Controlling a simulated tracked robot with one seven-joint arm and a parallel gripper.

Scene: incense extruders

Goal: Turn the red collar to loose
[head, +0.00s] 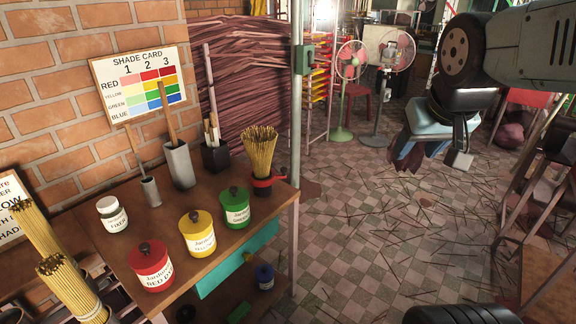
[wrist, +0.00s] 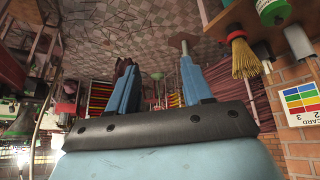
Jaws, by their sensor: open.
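A red collar (head: 264,182) with a small dark knob sits around the base of a bundle of yellow incense sticks (head: 259,150), at the right end of the wooden shelf. The collar also shows small at the upper right of the wrist view (wrist: 236,36), which looks upside down; any loose or tight marking is too small to read. My gripper (head: 433,155) hangs over the floor at the right of the head view, well apart from the collar. In the wrist view its two blue fingers (wrist: 157,82) are spread, with nothing between them.
Red, yellow and green lidded tins (head: 237,208) and a white jar (head: 112,214) stand on the wooden shelf (head: 190,225) near the collar. A grey-green post (head: 297,120) rises just right of it. The tiled floor (head: 370,215) between is clear except for scattered sticks.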

